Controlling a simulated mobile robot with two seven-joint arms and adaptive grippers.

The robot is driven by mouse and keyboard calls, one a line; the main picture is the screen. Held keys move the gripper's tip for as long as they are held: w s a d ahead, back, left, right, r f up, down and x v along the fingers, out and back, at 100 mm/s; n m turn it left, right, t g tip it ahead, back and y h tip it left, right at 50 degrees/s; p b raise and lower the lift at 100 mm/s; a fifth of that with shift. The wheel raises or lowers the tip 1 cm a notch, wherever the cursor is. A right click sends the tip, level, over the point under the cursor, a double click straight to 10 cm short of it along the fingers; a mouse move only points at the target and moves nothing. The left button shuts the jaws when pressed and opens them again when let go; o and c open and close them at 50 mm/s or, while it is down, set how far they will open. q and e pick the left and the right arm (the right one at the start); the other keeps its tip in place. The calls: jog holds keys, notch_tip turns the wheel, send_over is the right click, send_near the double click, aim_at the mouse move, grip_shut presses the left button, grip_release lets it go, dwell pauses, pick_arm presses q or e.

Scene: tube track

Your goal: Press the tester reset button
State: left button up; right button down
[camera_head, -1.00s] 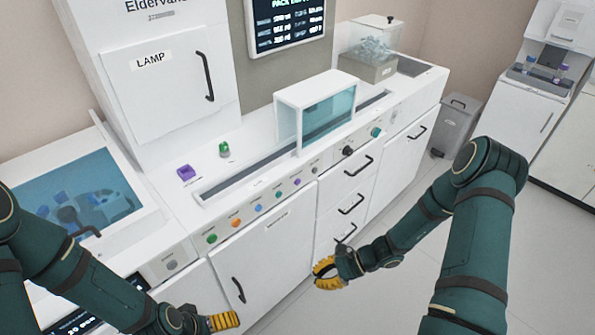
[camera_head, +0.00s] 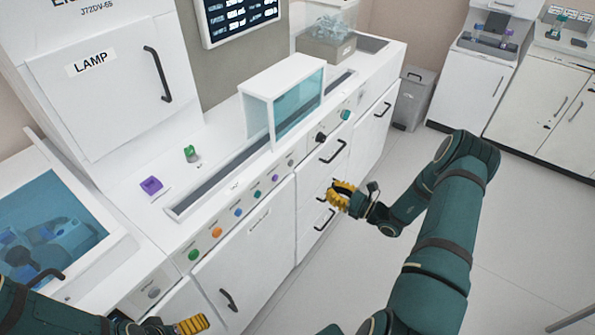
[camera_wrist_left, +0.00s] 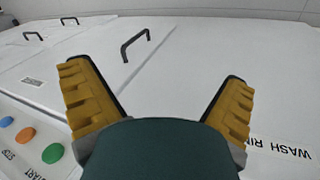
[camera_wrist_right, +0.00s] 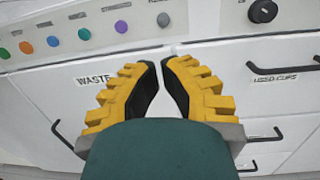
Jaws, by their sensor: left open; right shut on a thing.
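A row of coloured buttons runs along the white bench front: green (camera_head: 193,255), orange (camera_head: 217,232), blue (camera_head: 238,212), teal, purple and grey (camera_head: 291,162), then a black knob (camera_head: 320,137) and another teal button (camera_head: 345,114). I cannot read which is the tester reset. My right gripper (camera_head: 340,195) is in front of the drawers, below the row and apart from it. My left gripper (camera_wrist_left: 155,80) is open and empty, low before the bench, partly cut off in the head view.
A glazed box (camera_head: 285,98) stands over a slot on the bench top. Bar handles stick out of the drawers (camera_head: 333,151) and the cupboard door (camera_head: 228,300). A grey bin (camera_head: 413,98) stands beyond the bench.

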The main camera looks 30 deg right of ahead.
aim_at(288, 166)
jog(key=b+x, duration=0.1)
jog(key=x, duration=1.3)
jog(key=shift+w+a, duration=0.1)
jog(key=shift+w, duration=0.05)
